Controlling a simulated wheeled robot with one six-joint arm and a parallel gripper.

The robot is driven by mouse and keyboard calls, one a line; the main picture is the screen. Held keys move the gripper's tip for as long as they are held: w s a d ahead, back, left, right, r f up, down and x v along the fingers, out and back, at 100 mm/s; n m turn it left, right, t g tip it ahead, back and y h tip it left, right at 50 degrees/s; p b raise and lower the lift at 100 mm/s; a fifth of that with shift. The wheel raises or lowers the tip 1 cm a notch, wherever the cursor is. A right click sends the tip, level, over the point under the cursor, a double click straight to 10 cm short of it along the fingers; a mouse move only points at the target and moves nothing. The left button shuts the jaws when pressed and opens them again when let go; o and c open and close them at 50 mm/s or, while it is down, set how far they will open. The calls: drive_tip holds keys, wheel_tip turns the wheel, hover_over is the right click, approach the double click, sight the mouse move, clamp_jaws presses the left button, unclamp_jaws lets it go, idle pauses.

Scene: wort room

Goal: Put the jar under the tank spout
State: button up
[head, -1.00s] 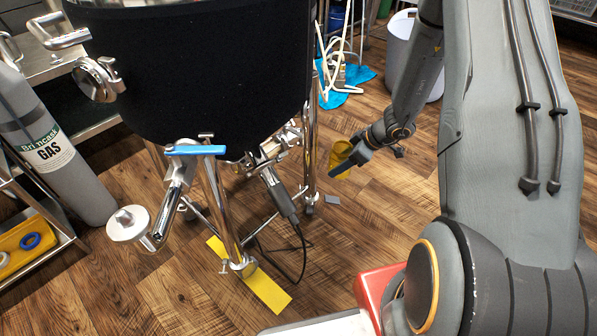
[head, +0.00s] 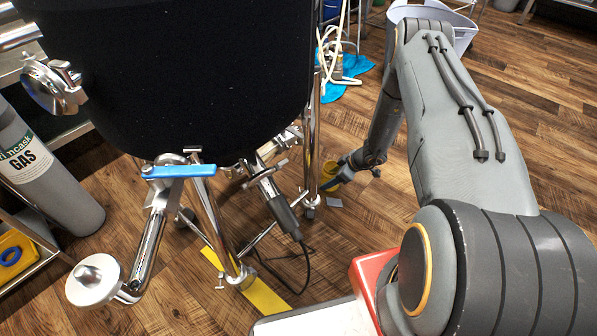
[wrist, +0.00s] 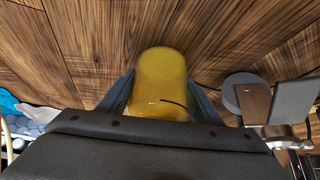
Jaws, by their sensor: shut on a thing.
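The yellow jar (wrist: 160,80) is between the two fingers of my gripper (wrist: 160,98) in the wrist view, with wood floor beyond it. In the head view, the jar (head: 328,176) is low beside the right tank leg, partly hidden by my gripper (head: 341,174), which is shut on it. The black-jacketed tank (head: 175,80) stands on chrome legs at the left and centre. A blue-handled valve (head: 178,171) sits at its lower front, with a bent chrome pipe (head: 150,245) ending in a round cap (head: 95,280). I cannot tell which fitting is the spout.
A grey probe (head: 283,215) with a black cable hangs under the tank. A yellow strip (head: 265,300) lies on the floor by the front leg. A gas cylinder (head: 55,190) and shelf stand left. Blue cloth (head: 350,68) and a white bin are behind.

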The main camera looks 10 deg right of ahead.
drive_tip(key=w+a+b, duration=0.2)
drive_tip(key=w+a, duration=0.1)
drive_tip(key=a, duration=0.1)
drive_tip(key=w+a+b, duration=0.2)
drive_tip(key=w+a, duration=0.2)
drive_tip(key=shift+w+a, duration=0.1)
drive_tip(key=shift+a, duration=0.05)
drive_tip(key=a, duration=0.1)
drive_tip(key=w+a+b, duration=0.2)
drive_tip(key=shift+w+f, duration=0.15)
drive_tip(key=shift+f, duration=0.1)
drive_tip(key=shift+d+f+b, duration=0.15)
drive_tip(key=shift+f+b, duration=0.35)
drive_tip(key=shift+b, duration=0.05)
drive_tip(key=shift+f, duration=0.1)
drive_tip(key=o, duration=1.2)
drive_tip(key=p+v, duration=0.5)
drive_tip(key=v, duration=0.7)
drive_tip(key=shift+p, duration=0.3)
